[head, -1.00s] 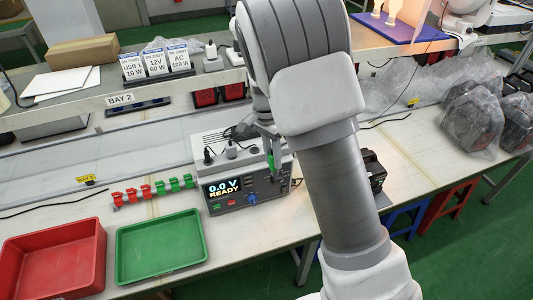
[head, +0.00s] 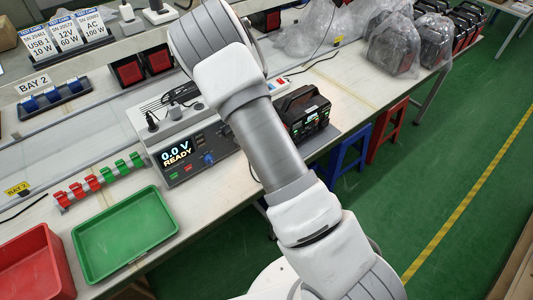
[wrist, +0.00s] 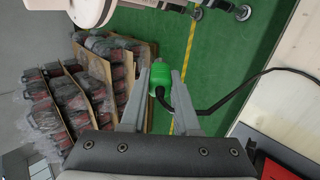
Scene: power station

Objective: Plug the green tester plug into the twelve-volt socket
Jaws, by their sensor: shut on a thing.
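My gripper (wrist: 162,80) is shut on the green tester plug (wrist: 161,72) in the wrist view, with the plug between the two fingertips. A black cable runs from the plug off to the right. In the head view my arm hides the gripper and the plug. A black power station (head: 302,112) stands on the bench right of my arm, partly covered by it. Its twelve-volt socket cannot be made out. The tester (head: 182,172) stands left of my arm, its display reading 0.0 V READY.
A green tray (head: 125,235) and a red bin (head: 32,262) are at the bench's front left. Red and green clips (head: 100,180) lie behind the tray. Bagged units (head: 398,42) stand at the back right. Blue (head: 350,150) and red (head: 388,130) stools are below the bench edge.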

